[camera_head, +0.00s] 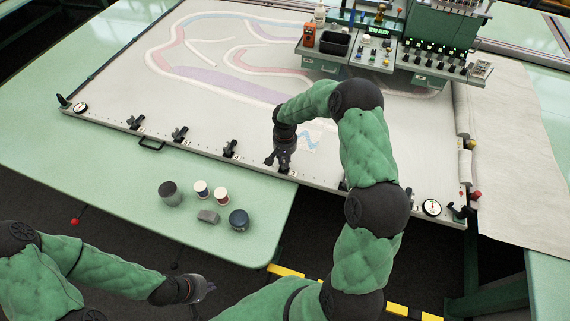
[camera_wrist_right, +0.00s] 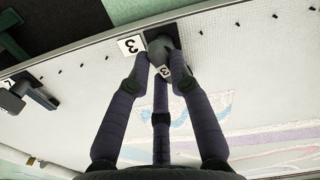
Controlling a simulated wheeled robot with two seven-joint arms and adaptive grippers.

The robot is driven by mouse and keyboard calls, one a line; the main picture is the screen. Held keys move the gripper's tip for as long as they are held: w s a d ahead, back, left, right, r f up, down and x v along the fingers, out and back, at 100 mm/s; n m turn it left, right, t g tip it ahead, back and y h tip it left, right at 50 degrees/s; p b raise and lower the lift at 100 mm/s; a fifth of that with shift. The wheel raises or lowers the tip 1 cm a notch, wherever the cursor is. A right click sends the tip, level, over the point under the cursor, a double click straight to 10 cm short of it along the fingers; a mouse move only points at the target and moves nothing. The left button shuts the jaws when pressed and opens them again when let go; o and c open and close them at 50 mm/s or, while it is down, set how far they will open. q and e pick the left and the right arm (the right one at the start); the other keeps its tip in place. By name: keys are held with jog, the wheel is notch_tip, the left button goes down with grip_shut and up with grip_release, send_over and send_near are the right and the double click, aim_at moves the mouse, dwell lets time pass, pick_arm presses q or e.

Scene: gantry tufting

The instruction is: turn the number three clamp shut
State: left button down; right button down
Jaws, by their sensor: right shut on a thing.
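The number three clamp (camera_wrist_right: 160,45) is a dark toggle clamp on the frame's edge rail, beside a white plate marked 3 (camera_wrist_right: 131,45). Its grey handle tip, also marked 3, sits between the fingers of my right gripper (camera_wrist_right: 165,72), which is shut on it. In the head view my right gripper (camera_head: 280,158) reaches down onto the front rail and mostly hides this clamp. I cannot tell the handle's exact angle. My left gripper (camera_head: 198,290) hangs low at the bottom left, away from the frame; its fingers are too small to read.
Other black clamps (camera_head: 180,133) line the front rail (camera_head: 105,117); a neighbouring clamp (camera_wrist_right: 28,93) shows in the wrist view. Thread spools (camera_head: 201,189) and jars (camera_head: 170,193) stand on the green table (camera_head: 130,195). A control console (camera_head: 425,60) stands over the cloth at the back.

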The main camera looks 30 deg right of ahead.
jog(key=shift+m+b, duration=1.1)
jog(key=shift+m, duration=0.5)
jog(key=c, duration=1.1)
grip_release()
notch_tip(320, 180, up, 12)
jog(key=shift+r, duration=0.1)
